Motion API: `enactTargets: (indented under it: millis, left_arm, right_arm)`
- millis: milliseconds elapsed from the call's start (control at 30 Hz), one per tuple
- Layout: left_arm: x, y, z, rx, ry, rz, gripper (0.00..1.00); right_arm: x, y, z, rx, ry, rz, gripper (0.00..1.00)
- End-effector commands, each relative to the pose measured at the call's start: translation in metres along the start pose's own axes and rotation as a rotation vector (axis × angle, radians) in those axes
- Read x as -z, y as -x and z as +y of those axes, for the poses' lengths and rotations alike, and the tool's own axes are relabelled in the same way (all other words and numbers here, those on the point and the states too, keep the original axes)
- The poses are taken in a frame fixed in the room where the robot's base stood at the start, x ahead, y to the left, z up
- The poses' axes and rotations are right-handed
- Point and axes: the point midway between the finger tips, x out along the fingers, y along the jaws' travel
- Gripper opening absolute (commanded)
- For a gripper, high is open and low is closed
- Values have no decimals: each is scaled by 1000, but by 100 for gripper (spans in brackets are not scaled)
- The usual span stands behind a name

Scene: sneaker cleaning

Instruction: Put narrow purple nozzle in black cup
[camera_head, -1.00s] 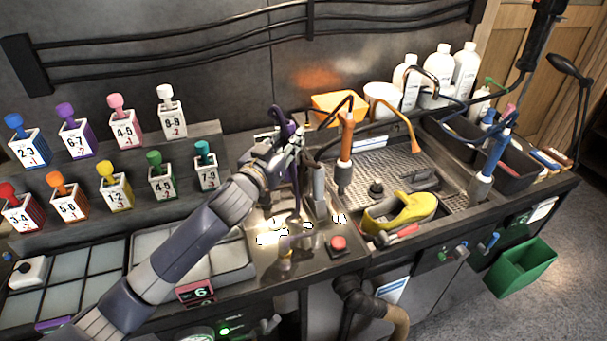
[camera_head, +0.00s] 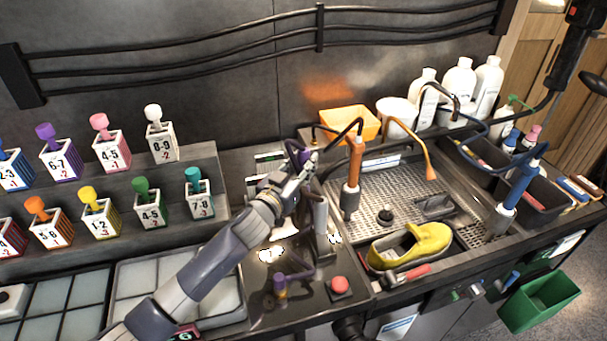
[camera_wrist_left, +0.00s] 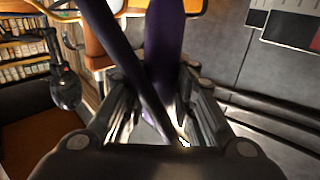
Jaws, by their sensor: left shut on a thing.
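My left gripper (camera_head: 306,168) is shut on the narrow purple nozzle (camera_head: 298,152), holding it above the counter left of the sink. In the left wrist view the dark purple nozzle (camera_wrist_left: 165,45) runs between the fingers, with a thinner dark part crossing beside it. The gripper hides much of the nozzle in the head view. A grey cylindrical holder (camera_head: 321,213) stands just below the gripper; I cannot tell whether it is the black cup. Another purple fitting (camera_head: 280,284) stands on the counter, lower down. My right gripper is not in view.
An orange tool (camera_head: 355,160) stands upright close on the right of the gripper. A red button (camera_head: 339,285) is near the counter's front edge. A yellow shoe (camera_head: 412,246) lies in the sink area. Numbered boxes with coloured tops fill the left shelf.

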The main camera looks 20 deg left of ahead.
Motion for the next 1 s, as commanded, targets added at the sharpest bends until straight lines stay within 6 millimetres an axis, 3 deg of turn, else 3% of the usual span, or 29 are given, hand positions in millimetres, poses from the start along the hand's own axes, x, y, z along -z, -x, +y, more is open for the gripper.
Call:
enactTargets:
  millis: [100,200,400,600,633,700,1000]
  left_arm:
    - [-21,0,0,3,4,-5,0]
    - [-30,0,0,1,2,-3,0]
    - [-31,0,0,0,0,-1,0]
    - [-36,0,0,0,0,-2,0]
    - [-35,0,0,1,0,-3,32]
    - [-34,0,0,1,0,-3,45]
    - [-34,0,0,1,0,-3,45]
  right_arm:
    - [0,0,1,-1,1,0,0]
    - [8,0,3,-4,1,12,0]
    - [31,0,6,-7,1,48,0]
    - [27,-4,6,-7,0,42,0]
    - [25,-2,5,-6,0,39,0]
    - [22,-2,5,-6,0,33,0]
    - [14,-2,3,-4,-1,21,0]
